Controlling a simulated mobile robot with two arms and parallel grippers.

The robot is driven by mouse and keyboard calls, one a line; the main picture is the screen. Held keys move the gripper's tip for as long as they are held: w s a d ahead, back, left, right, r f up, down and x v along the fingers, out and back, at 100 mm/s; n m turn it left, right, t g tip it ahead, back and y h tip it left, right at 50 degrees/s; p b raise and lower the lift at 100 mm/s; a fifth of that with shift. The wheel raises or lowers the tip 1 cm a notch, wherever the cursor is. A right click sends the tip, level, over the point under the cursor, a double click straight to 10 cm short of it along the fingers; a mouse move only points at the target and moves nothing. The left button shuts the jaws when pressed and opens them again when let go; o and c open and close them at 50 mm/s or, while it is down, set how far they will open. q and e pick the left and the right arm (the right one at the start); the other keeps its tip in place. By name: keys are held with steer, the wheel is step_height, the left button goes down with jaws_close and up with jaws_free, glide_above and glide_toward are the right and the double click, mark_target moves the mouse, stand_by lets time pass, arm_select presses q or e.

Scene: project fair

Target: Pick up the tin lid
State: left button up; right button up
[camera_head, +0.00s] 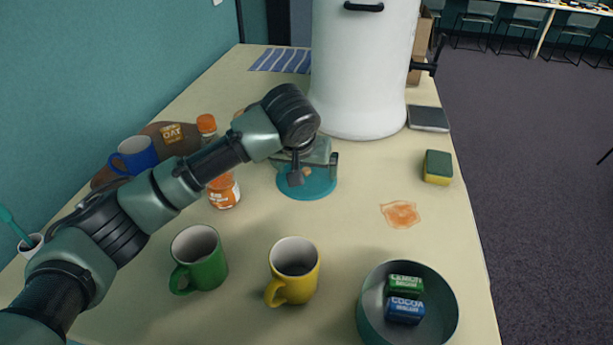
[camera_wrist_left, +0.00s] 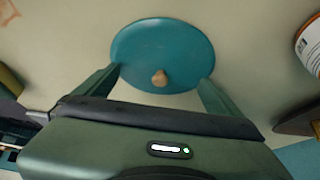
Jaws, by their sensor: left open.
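The tin lid is a flat teal disc (camera_head: 318,192) with a small tan knob, lying on the table in the middle of the head view. In the left wrist view the lid (camera_wrist_left: 162,40) lies ahead, its knob (camera_wrist_left: 160,77) between the finger ends. My left gripper (camera_head: 314,170) is open above the lid, one finger on each side of the knob; it holds nothing. I cannot tell whether the fingers touch the lid. The gripper hides part of the lid in the head view. My right gripper is not in view.
A large white urn (camera_head: 360,80) stands behind the lid. An orange-labelled jar (camera_head: 224,192) is close left. Green (camera_head: 199,262) and yellow (camera_head: 292,275) mugs stand in front, beside an open round tin (camera_head: 446,320) holding packets. A sponge (camera_head: 438,167) and orange stain (camera_head: 401,214) are right.

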arm_select(q)
steer(key=shift+s+f, duration=0.1)
steer(key=shift+s, duration=0.05)
jaws_close()
